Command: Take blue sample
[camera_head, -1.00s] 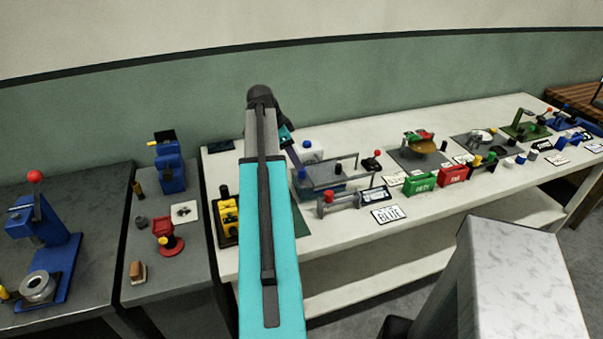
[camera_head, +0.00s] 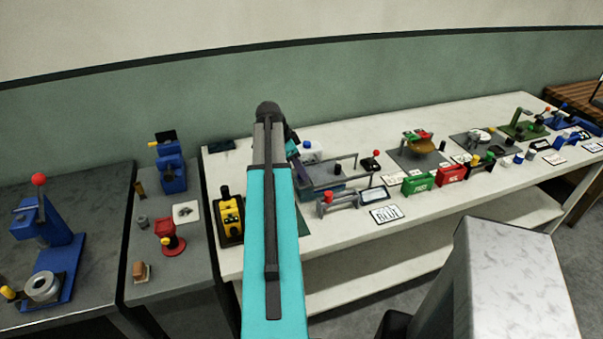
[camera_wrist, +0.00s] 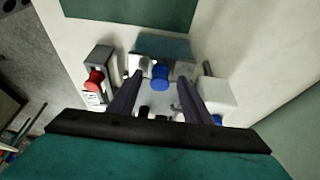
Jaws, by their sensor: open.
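A blue round-topped sample (camera_wrist: 160,74) shows in the wrist view, by a grey-blue block on a pale tray. My gripper (camera_wrist: 159,80) is open, with one dark finger on each side of the sample's near part in the picture. I cannot tell whether either finger touches it or how far above it they are. The tray fixture (camera_head: 335,178) with thin posts shows just right of the arm.
A red-knobbed device (camera_wrist: 94,80) stands left of the fingers and a white block (camera_wrist: 216,94) stands right. In the head view, a yellow device (camera_head: 230,216) is left of my arm. Green (camera_head: 419,183) and red (camera_head: 452,174) bins stand farther right on the white bench.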

